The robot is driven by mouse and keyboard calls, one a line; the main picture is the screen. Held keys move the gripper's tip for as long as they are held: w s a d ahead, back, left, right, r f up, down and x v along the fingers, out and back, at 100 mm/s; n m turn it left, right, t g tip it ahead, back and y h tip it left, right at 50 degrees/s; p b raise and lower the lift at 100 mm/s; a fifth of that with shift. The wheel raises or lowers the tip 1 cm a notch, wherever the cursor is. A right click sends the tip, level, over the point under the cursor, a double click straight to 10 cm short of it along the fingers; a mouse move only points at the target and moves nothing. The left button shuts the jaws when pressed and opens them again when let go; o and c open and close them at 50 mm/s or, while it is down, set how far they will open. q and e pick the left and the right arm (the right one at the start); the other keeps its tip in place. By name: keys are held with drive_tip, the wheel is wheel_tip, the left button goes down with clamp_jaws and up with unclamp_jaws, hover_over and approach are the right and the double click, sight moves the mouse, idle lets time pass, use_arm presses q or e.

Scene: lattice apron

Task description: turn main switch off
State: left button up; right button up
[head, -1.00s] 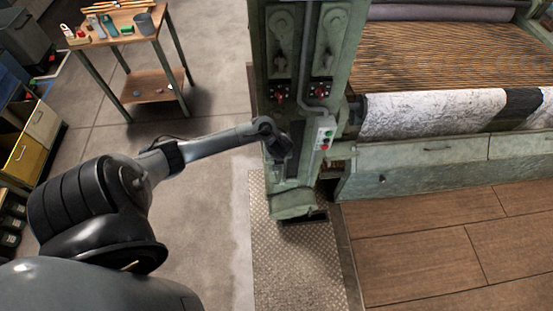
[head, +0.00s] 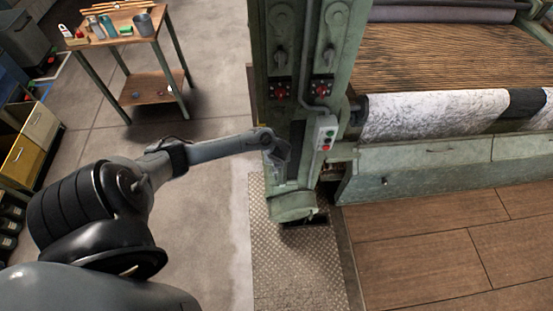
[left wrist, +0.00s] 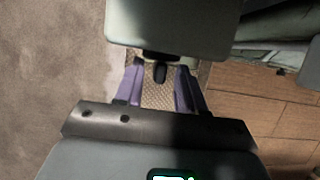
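The green machine column (head: 300,20) carries two red rotary switches on dark plates, a left one (head: 280,88) and a right one (head: 322,88). I cannot tell from the pictures which control is the main switch. My left gripper (head: 278,158) is at the front of the column, below the red switches and left of the push-button box; its fingers are hard to make out there. In the left wrist view my left gripper (left wrist: 158,88) has its two purple fingers apart. A small dark knob (left wrist: 160,73) under a grey-green housing (left wrist: 170,25) shows between them. My right gripper is out of view.
A push-button box (head: 326,132) with green and red buttons sits on the column's right edge. The loom with white fabric (head: 430,112) stands to the right. A small tool table (head: 110,38) is back left. A tread plate (head: 295,265) lies below the column.

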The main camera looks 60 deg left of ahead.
use_arm(q)
clamp_jaws()
drive_tip(key=shift+s, duration=0.1)
drive_tip(key=shift+f, duration=0.1)
drive_tip(key=shift+s, duration=0.1)
drive_tip(key=s+a+f+n+t+h+b, duration=0.1)
drive_tip(key=s+f+n+t+h+b, duration=0.3)
drive_tip(key=t+b, duration=0.9)
drive_tip(key=shift+a+f+n+t+h+b, duration=0.3)
drive_tip(key=shift+t+b, duration=0.1)
drive_tip(key=shift+t, duration=1.2)
